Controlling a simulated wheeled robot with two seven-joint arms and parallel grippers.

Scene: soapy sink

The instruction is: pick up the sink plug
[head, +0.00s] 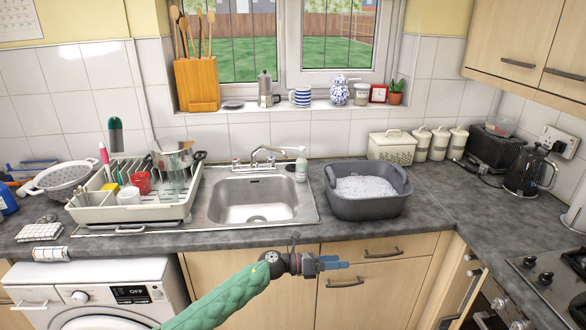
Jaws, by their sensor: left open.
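I cannot make out the sink plug in this view. The steel sink (240,190) is set in the worktop under the window, and its basin looks empty, with a dark drain area at the bottom. A grey plastic tub (365,208) right of the sink holds white foam, which hides whatever is under it. My left gripper (350,274), on a green-sleeved arm, is open and empty. It shows in front of the cupboard doors, below the worktop's front edge in the picture, apart from the sink and tub. My right gripper is not in view.
A dish rack (130,212) full of dishes stands left of the sink. The tap (265,155) and a soap bottle (301,168) are at the sink's back edge. The worktop (440,215) right of the tub is clear up to the kettle (525,170) and hob.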

